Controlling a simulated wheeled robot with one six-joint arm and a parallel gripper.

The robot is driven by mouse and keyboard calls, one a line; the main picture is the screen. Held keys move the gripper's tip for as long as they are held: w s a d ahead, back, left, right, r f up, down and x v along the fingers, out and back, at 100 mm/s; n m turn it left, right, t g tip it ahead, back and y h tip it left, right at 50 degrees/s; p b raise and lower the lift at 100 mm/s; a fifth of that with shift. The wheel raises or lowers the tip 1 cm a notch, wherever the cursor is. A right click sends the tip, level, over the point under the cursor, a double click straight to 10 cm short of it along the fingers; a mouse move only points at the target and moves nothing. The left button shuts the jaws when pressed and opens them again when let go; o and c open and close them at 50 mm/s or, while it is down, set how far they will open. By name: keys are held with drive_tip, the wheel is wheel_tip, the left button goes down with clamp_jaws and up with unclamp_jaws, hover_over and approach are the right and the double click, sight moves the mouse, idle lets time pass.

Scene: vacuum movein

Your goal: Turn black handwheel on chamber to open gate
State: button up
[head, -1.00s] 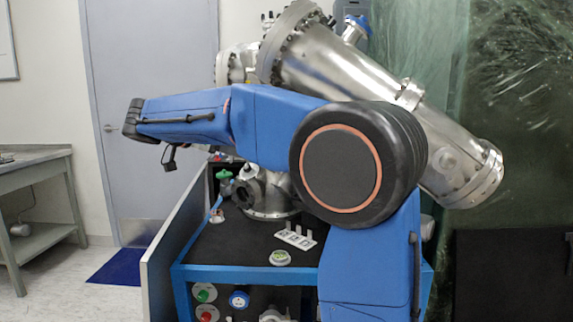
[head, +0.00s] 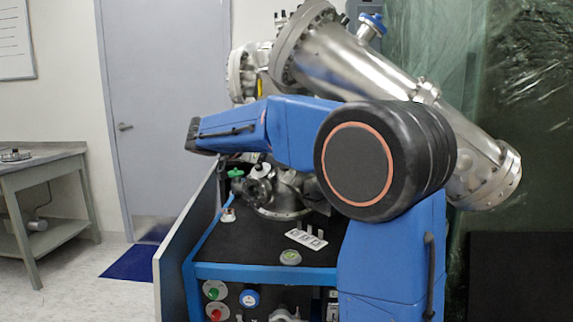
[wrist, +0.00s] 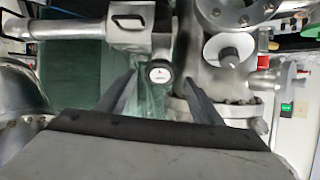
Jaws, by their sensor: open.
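The chamber (head: 285,195) is a steel vessel with flanges, standing on the black top of a blue-framed cart in the head view. A dark round part on its left side (head: 258,190) looks like the black handwheel, partly beneath my forearm. In the wrist view my gripper (wrist: 160,78) is open, with its two dark fingers apart and nothing held. A small round gauge (wrist: 160,73) shows between the fingertips, beyond them. A white disc with a dark knob (wrist: 229,54) is to the right of the fingers. I cannot tell whether this is the handwheel. My gripper is hidden in the head view.
A large steel cylinder (head: 385,75) slants above the cart. A workbench (head: 45,165) stands at the left, with open floor between.

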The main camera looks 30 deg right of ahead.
drive_tip(key=shift+x, duration=2.55)
drive_tip(key=shift+c, duration=0.3)
drive_tip(key=c, duration=1)
